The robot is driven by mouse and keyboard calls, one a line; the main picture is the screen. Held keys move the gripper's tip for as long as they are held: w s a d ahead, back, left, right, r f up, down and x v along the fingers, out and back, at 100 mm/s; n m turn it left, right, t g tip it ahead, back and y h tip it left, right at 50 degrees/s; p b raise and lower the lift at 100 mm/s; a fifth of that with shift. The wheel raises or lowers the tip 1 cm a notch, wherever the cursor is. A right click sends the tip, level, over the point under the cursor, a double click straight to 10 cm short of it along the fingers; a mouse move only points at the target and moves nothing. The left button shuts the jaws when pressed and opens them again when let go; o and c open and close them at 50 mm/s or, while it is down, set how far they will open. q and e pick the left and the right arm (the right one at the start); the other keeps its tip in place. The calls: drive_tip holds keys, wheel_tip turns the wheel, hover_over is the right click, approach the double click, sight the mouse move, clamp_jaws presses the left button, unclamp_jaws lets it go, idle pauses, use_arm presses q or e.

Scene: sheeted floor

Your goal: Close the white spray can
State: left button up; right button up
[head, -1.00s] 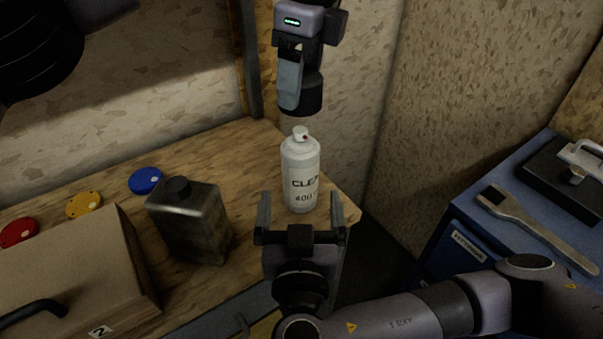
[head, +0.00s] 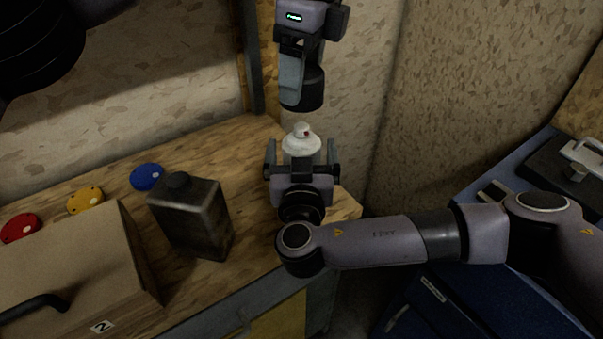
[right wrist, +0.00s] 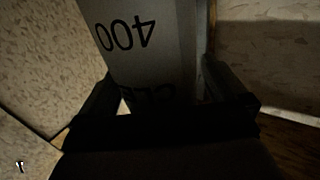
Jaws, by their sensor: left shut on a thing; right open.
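The white spray can (head: 301,146) stands upright near the table's far right corner; its white nozzle with a red dot is uncovered. In the head view my right gripper hides most of its body. My left gripper (head: 297,92) is shut on a dark round cap (head: 308,94) and holds it above the nozzle, apart from the can. My right gripper (head: 302,160) is open, with one finger on each side of the can. In the right wrist view the can (right wrist: 155,50) lies between the two fingers, with "400" upside down; contact cannot be told.
A dark metal canister (head: 192,220) stands left of the can. A cardboard-coloured box (head: 75,255) and blue (head: 147,177), yellow (head: 85,200) and red (head: 20,228) discs are further left. Walls rise behind and to the right. A blue cabinet (head: 440,290) stands at right.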

sight(301, 125)
drive_tip(key=shift+w, duration=0.25)
drive_tip(key=c, duration=1.5)
use_arm(q)
drive_tip(key=shift+f, duration=2.5)
drive_tip(key=shift+f, duration=0.9)
drive_tip(key=shift+f, duration=0.6)
drive_tip(key=o, duration=1.1)
